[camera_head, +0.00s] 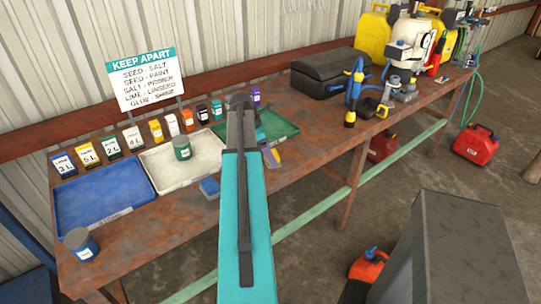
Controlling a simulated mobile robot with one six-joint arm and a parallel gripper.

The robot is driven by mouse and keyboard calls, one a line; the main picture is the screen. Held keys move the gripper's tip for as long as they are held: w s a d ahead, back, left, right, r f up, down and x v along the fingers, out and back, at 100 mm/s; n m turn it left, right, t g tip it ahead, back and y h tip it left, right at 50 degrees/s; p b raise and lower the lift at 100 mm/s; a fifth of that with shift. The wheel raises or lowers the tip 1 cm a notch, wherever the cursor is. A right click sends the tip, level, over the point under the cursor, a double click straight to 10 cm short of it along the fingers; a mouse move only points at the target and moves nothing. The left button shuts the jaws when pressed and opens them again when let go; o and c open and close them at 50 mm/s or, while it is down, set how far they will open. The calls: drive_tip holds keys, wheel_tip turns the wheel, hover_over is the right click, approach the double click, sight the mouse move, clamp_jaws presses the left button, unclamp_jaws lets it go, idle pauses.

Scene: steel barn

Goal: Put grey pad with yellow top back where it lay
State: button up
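A small grey and yellow piece (273,158), which looks like the grey pad with yellow top, shows just right of my arm at the front edge of the green tray (284,126). My teal and dark arm rises through the middle of the view and covers part of this area. My gripper (265,144) is mostly hidden behind the arm, close to the pad. I cannot tell whether its fingers are open, or whether they touch or hold the pad.
A blue tray (98,206) and a white tray (160,181) stand left on the bench. A green-grey can (182,148) is in the white tray, a blue can (80,243) at the front left corner. A blue block (209,187) lies near the front edge.

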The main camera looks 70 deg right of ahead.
drive_tip(key=b+v, duration=0.1)
drive_tip(key=v, duration=0.9)
drive_tip(key=shift+w+r+b, duration=0.15)
drive_tip(key=shift+r+b, duration=0.05)
drive_tip(key=shift+b, duration=0.1)
idle(0.6)
